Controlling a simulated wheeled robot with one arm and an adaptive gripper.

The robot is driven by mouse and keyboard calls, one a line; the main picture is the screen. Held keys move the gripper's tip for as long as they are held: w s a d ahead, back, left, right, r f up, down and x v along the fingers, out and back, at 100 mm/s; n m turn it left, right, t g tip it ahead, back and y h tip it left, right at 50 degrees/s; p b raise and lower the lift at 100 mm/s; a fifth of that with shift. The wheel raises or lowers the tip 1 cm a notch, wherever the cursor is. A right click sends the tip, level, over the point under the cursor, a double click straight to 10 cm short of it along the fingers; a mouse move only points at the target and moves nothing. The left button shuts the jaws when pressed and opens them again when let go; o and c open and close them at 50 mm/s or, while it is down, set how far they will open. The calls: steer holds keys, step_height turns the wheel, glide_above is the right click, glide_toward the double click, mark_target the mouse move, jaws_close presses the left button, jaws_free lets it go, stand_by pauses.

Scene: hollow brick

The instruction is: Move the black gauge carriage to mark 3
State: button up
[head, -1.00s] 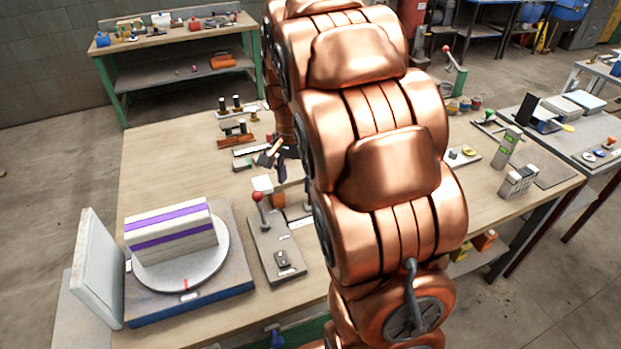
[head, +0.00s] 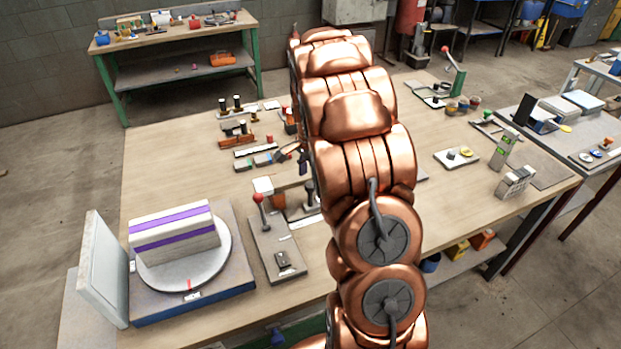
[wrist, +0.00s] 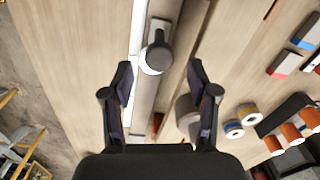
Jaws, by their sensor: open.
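A black, round-topped knob (wrist: 158,55), which looks like the gauge carriage, sits on a long grey rail with a white strip along its left side in the wrist view. It is ahead of my gripper (wrist: 160,80), near the line between the two fingers. The fingers are open, apart and touching nothing I can see. In the head view a black upright handle (head: 310,192) stands beside my arm and seems to be the same carriage. My gripper's dark fingers (head: 295,157) show just behind it, partly hidden by my arm. The marks cannot be read.
A red-knobbed lever on a grey plate (head: 282,262) and a turntable with a purple-striped block (head: 172,232) stand at the left front. Several small blocks and fixtures (head: 238,140) lie behind. In the wrist view rollers (wrist: 234,128) and coloured blocks are at the right.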

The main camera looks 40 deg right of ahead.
steer(key=shift+f+p, duration=0.3)
steer(key=shift+f, duration=1)
jaws_close()
